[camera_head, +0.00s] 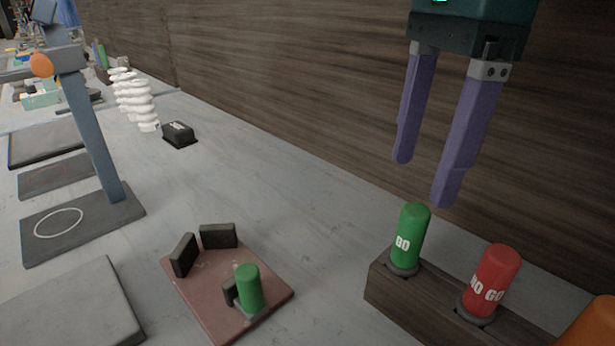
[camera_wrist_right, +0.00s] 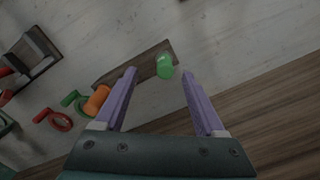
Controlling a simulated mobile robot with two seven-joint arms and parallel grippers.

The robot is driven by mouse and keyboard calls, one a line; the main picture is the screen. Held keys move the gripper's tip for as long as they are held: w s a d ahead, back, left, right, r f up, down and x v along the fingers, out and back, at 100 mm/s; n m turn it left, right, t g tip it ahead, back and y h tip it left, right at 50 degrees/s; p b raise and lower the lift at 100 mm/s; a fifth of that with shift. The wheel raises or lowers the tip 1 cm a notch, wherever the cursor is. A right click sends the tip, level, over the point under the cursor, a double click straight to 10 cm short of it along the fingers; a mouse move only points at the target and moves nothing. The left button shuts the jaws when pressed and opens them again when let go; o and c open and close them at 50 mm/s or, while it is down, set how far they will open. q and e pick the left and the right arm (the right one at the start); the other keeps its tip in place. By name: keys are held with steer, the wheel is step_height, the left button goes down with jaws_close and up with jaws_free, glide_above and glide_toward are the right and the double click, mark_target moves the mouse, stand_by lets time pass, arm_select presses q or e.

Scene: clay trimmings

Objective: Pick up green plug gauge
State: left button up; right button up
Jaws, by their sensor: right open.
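The green plug gauge (camera_head: 408,238), marked GO, stands upright in a dark wooden block (camera_head: 385,292). A red gauge (camera_head: 494,278) marked NO GO stands beside it in the same block. My right gripper (camera_head: 424,182) is open and empty, pointing down above and slightly behind the green gauge, apart from it. In the right wrist view the green gauge (camera_wrist_right: 165,68) shows between the tips of the open fingers (camera_wrist_right: 160,73). The red gauge does not show clearly there. My left gripper is not in view.
A reddish plate (camera_head: 200,303) with dark stops holds another green cylinder (camera_head: 249,288). An orange object (camera_head: 592,325) is at the lower right corner. A blue-grey stand (camera_head: 95,140) is at left. A wooden wall (camera_head: 300,80) runs behind.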

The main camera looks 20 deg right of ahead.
mark_target(417, 209)
steer(key=shift+w+d+f+h, duration=0.15)
steer(key=shift+d+h, duration=0.25)
steer(key=shift+d, duration=0.35)
step_height(417, 209, down, 4)
steer(key=shift+r, duration=0.2)
steer(key=f, duration=0.6)
steer(key=shift+w+p, duration=0.25)
steer(key=shift+p, duration=0.1)
steer(key=shift+c, duration=0.3)
steer(key=shift+r, duration=0.1)
jaws_close()
